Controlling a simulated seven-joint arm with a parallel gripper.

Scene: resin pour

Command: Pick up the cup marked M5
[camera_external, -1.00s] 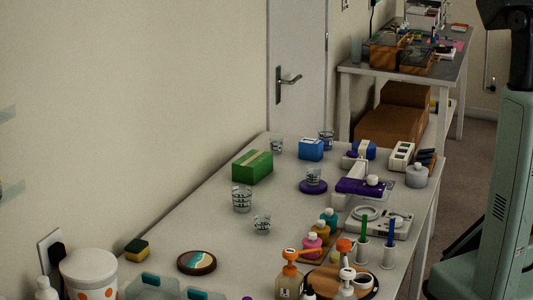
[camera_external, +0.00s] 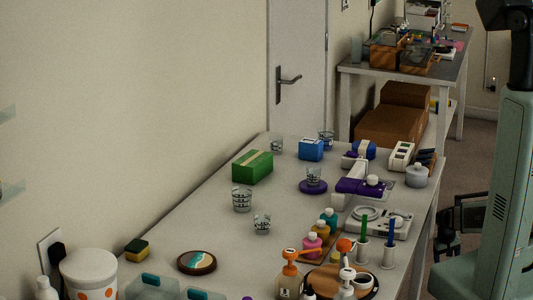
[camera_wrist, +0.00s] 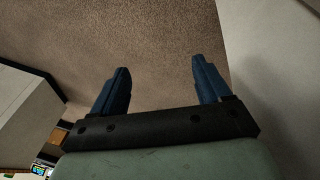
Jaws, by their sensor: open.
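Several clear cups with dark markings stand on the white table (camera_external: 190,225); their labels are too small to read, so I cannot tell which is M5. A larger cup (camera_external: 242,200) and a smaller cup (camera_external: 262,224) stand near the middle. One cup (camera_external: 313,176) is on a purple disc (camera_external: 313,187). Two more cups stand at the back, one (camera_external: 277,146) left and one (camera_external: 326,139) right of a blue box (camera_external: 311,149). My gripper (camera_wrist: 158,75) is open and empty over the brown floor in the wrist view, away from the cups.
A green box (camera_external: 252,167), a purple and white device (camera_external: 365,185), a scale (camera_external: 378,221), several bottles and a pump bottle (camera_external: 290,275) crowd the table. A round coaster (camera_external: 197,262) and a sponge (camera_external: 138,249) lie front left. Bare tabletop lies left of the small cup.

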